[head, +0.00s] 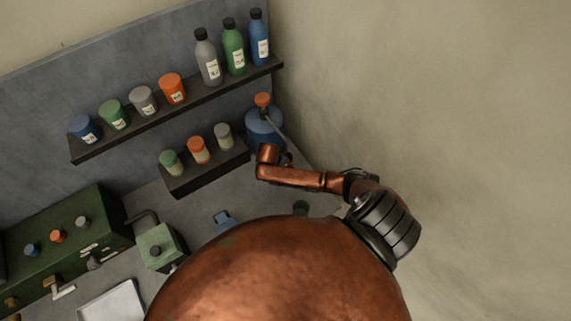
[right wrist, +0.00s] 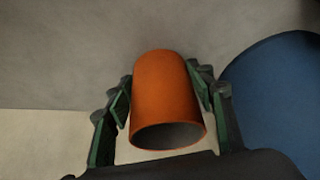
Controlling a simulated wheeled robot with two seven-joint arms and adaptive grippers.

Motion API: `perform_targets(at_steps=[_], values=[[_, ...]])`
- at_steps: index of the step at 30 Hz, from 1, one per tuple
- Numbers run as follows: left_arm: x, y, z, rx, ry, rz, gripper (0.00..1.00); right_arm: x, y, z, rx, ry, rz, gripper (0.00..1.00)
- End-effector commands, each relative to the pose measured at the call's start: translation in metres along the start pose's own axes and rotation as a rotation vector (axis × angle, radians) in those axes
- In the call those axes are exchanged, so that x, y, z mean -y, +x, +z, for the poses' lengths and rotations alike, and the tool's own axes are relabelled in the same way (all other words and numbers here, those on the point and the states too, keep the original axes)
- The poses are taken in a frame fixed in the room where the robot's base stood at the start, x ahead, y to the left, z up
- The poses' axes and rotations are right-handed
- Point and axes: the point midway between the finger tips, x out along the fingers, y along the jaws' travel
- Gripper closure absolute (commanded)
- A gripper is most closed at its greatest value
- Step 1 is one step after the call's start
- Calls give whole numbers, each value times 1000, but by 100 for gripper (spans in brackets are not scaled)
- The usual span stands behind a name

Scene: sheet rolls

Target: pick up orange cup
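The orange cup (right wrist: 167,92) is in the right wrist view, with its open mouth towards the camera. My right gripper (right wrist: 161,78) has its fingers on both sides of the cup, and the green pads appear to touch its walls. It looks shut on the cup. My left gripper is not in view.
Shelves (head: 185,112) with jars and bottles line the wall. A green machine (head: 70,235) and white tray (head: 112,302) stand lower left.

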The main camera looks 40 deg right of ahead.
Motion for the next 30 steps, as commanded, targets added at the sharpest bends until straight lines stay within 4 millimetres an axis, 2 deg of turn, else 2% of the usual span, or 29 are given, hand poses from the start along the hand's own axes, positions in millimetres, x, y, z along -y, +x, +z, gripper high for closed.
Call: perform_targets(at_steps=[1,15,21,26,30], values=[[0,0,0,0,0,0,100,0,0,0,0,0,0,55],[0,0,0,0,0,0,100,0,0,0,0,0,1,86],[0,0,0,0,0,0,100,0,-1,0,1,0,0,86],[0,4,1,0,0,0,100,0,-9,-3,2,2,-1,86],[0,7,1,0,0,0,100,1,-17,16,5,-2,-1,86]])
